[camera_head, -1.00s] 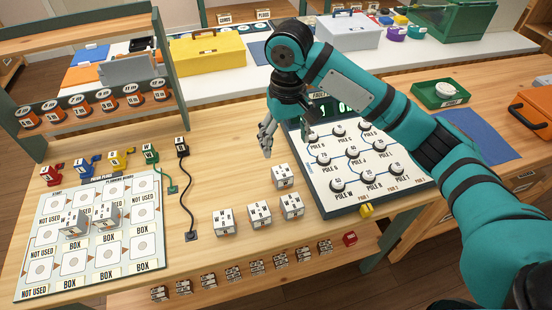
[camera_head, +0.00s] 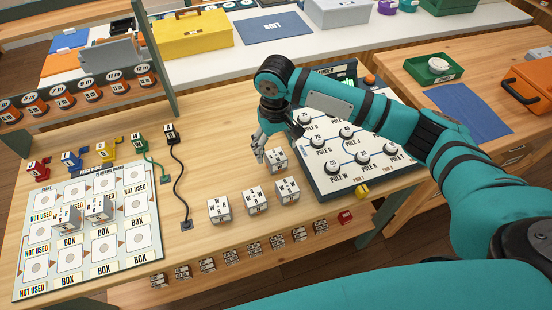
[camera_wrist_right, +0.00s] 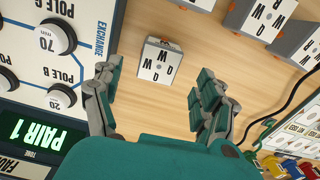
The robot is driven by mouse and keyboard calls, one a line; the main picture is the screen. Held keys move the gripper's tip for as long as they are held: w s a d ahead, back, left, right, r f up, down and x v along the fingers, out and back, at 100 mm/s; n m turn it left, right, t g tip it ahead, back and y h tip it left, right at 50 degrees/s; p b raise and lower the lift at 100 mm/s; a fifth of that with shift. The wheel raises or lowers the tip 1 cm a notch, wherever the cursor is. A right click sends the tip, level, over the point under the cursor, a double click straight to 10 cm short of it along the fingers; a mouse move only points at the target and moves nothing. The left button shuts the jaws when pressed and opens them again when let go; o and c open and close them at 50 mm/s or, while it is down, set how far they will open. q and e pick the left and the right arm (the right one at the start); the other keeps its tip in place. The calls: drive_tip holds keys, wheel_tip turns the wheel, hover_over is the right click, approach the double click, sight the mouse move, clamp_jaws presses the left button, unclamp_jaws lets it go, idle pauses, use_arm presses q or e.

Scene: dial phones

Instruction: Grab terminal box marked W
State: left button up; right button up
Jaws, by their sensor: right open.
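A small white box (camera_head: 277,160) with dark letters stands alone on the wooden bench, left of the exchange panel. It also shows in the right wrist view (camera_wrist_right: 158,62), with a W among its letters. Three similar boxes, a left one (camera_head: 220,209), a middle one (camera_head: 255,200) and a right one (camera_head: 288,190), stand in a row nearer the front edge. My right gripper (camera_head: 276,143) is open and empty above and behind the lone box. In the wrist view its fingers (camera_wrist_right: 155,85) are spread, with the box ahead between their directions. My left gripper is not in view.
The exchange panel (camera_head: 322,178) with round pole knobs lies close on the right. The planning board (camera_head: 150,240) on the left bears two more white boxes (camera_head: 67,216). A black cable (camera_head: 178,185) runs between. Small labelled blocks (camera_head: 230,257) line the front below.

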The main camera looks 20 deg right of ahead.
sight(276, 156)
drive_tip(key=shift+s+f, duration=0.1)
drive_tip(key=shift+f, duration=0.4)
wheel_tip(276, 156, down, 4)
drive_tip(key=shift+d+r+p, duration=0.15)
drive_tip(key=shift+r+p, duration=0.05)
drive_tip(key=shift+p, duration=0.1)
drive_tip(key=shift+f, duration=0.25)
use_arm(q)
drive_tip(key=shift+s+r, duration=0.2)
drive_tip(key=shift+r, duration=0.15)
use_arm(e)
drive_tip(key=c, duration=1.3)
